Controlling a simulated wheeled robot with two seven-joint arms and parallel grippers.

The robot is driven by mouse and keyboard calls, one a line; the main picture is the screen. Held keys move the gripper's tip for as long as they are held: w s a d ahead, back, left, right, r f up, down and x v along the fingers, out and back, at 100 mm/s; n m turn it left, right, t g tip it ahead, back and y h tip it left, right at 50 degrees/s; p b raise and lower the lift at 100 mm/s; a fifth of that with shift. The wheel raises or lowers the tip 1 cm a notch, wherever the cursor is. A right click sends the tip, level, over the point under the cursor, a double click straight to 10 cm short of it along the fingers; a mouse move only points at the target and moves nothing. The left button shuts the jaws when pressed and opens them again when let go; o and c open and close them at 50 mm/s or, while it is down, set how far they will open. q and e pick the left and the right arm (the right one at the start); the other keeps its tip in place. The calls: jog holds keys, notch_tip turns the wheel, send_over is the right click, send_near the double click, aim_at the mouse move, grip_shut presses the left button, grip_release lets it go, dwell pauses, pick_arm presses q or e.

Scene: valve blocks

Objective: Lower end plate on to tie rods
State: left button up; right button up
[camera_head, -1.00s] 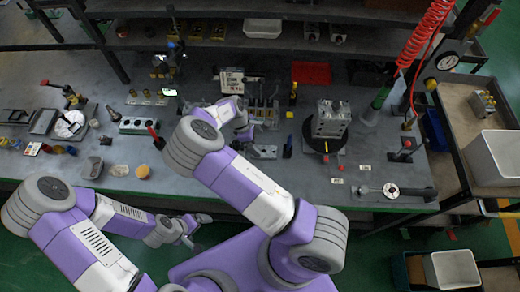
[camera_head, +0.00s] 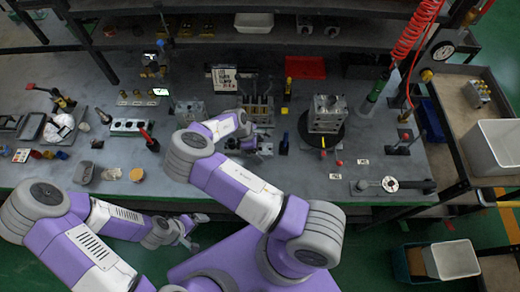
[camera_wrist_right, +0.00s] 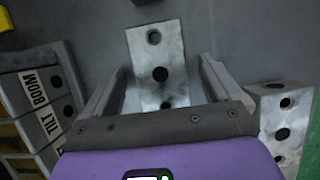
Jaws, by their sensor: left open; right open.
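In the right wrist view, a grey metal plate (camera_wrist_right: 157,62) with a column of round holes lies between the two fingers of my right gripper (camera_wrist_right: 155,85). The fingers are spread, with a gap on each side of the plate. A similar holed metal piece (camera_wrist_right: 284,125) stands to the right. In the head view my right gripper (camera_head: 254,146) is mid-bench, partly hidden by its wrist. A metal block stack (camera_head: 326,113) stands on a black round base. I cannot make out which piece carries tie rods. My left gripper (camera_head: 187,238) is open and empty before the bench's front edge.
Blocks labelled BOOM and TILT (camera_wrist_right: 45,95) stand left of my right gripper. A fixture with upright parts (camera_head: 258,100) is behind it. A red tray (camera_head: 305,68) is further back. Bare bench (camera_head: 300,185) lies at front right.

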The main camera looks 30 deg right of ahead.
jog(key=c, duration=1.3)
jog(key=shift+r, duration=0.1)
jog(key=shift+c, duration=0.2)
